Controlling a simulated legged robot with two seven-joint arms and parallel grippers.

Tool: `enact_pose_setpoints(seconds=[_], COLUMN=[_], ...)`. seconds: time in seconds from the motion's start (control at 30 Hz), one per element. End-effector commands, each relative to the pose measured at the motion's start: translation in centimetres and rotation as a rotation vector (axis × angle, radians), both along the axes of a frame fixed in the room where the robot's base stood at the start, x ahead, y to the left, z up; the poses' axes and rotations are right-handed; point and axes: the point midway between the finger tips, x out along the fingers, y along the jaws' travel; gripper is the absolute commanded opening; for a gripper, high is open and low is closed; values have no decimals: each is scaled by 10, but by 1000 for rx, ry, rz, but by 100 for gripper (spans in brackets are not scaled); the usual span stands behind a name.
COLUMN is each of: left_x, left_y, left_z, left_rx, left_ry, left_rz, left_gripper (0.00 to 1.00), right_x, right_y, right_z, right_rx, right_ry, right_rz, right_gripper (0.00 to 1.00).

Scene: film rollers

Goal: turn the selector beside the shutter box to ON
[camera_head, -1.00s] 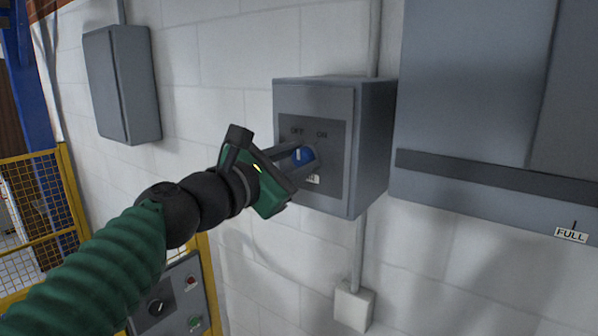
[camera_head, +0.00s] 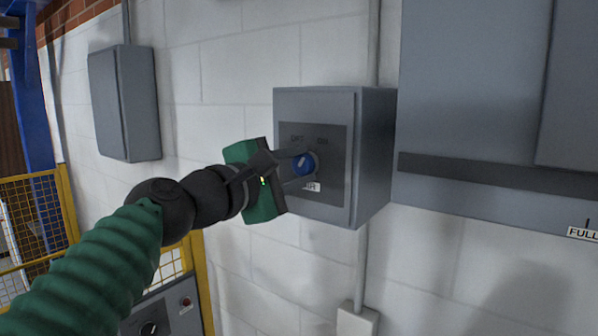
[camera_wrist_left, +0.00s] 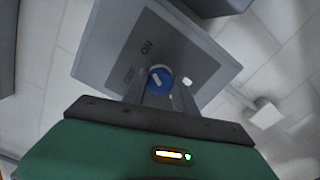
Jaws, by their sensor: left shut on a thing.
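The selector is a round blue knob (camera_head: 305,162) with a white pointer mark. It sits on the dark plate of a grey box (camera_head: 374,160) on the wall, below the labels OFF at left and ON at right. The pointer leans up and right in the head view. My left gripper (camera_head: 297,167) is shut on the knob, its fingers reaching in from the left and hiding part of it. The knob (camera_wrist_left: 159,77) also shows in the left wrist view, between the fingers. The shutter box is probably the large grey cabinet (camera_head: 470,100) at right. My right gripper is not seen.
A small grey box (camera_head: 125,105) hangs on the wall at left. A control panel (camera_head: 165,312) with knobs and buttons stands low by a yellow mesh fence (camera_head: 35,215). A conduit runs down to a small white box (camera_head: 357,318). The white wall is otherwise bare.

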Motion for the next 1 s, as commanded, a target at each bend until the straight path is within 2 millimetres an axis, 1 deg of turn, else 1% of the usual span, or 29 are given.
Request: enact_pose_setpoints(seconds=[0.03, 0.4, 0.43, 0.57, 0.6, 0.87, 0.97, 1.0], left_x=[1, 1, 1, 1, 1, 1, -4, -10], left_y=[-2, -3, -3, -2, -2, -1, 4, 7], left_z=[-9, -9, -9, -7, -6, -4, -5, -6], left_rx=[12, 15, 14, 11, 11, 8, 8, 8], left_ry=[13, 10, 10, 7, 6, 3, 0, -1], left_rz=[-9, -9, -8, -7, -7, -4, -2, -2], left_gripper=[0, 0, 36, 53, 55, 55, 55, 55], right_x=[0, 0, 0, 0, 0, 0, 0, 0], right_y=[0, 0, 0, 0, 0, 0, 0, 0], right_z=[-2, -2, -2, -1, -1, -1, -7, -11], right_rx=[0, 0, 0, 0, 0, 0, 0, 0], right_ry=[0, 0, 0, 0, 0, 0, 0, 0], right_rz=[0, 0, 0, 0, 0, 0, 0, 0], right_gripper=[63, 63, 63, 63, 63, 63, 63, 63])
